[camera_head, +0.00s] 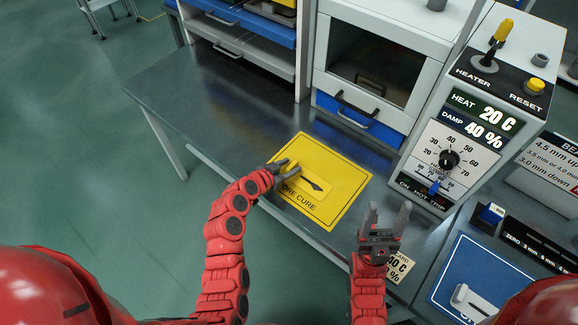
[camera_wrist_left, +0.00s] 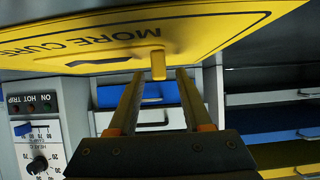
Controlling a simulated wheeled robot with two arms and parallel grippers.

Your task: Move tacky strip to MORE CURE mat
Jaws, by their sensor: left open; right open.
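The yellow MORE CURE mat (camera_head: 338,208) lies flat on the dark bench and shows upside down in the left wrist view (camera_wrist_left: 215,22). A dark, narrow, pointed strip (camera_head: 312,184) lies on a lighter yellow rectangle on the mat, apparently the tacky strip. It also shows in the left wrist view (camera_wrist_left: 100,62). A small yellow tab (camera_wrist_left: 158,65) stands up near its end. My left gripper (camera_head: 284,168) is open at the tab, with its fingertips (camera_wrist_left: 159,72) on either side. Contact cannot be told. My right gripper (camera_head: 386,212) is open and empty, right of the mat.
A white cabinet with a dark window (camera_head: 372,66) and blue drawer (camera_head: 358,118) stands behind the mat. A heater panel (camera_head: 455,150) with knob and levers stands to the right. Blue drawers (camera_head: 240,15) are at the back left. The bench left of the mat (camera_head: 215,115) is clear.

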